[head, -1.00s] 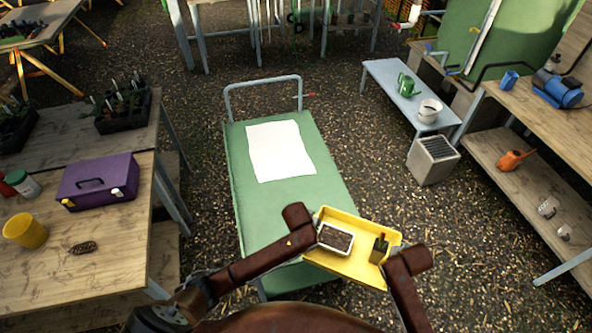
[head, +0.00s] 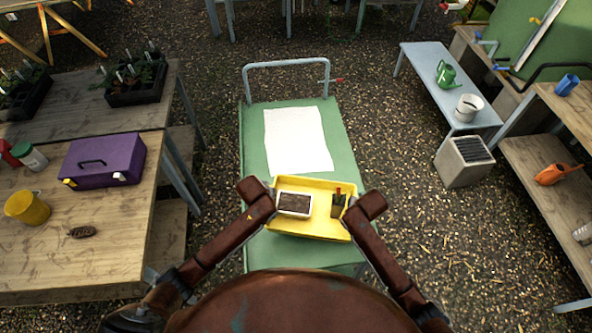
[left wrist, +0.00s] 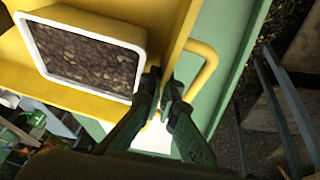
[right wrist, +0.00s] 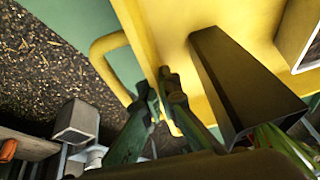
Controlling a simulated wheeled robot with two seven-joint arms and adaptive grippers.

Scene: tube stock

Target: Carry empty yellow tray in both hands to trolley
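The yellow tray (head: 312,185) is held level in front of me, over the near part of the green trolley (head: 262,150) in the head view. I cannot tell the gap below it. The tray is not empty: a white soil-filled container (head: 295,204) and a dark square pot with green and red bits (head: 338,205) are in it. My left gripper (head: 271,192) is shut on the tray's left end, by its loop handle (left wrist: 205,70). My right gripper (head: 352,203) is shut on the right end, by the other handle (right wrist: 98,58).
A white sheet (head: 297,138) lies on the trolley top, beyond the tray. The trolley's push handle (head: 287,66) is at its far end. A wooden bench with a purple toolbox (head: 103,160) stands left. A low bench (head: 440,80) and a grey box (head: 463,162) stand right.

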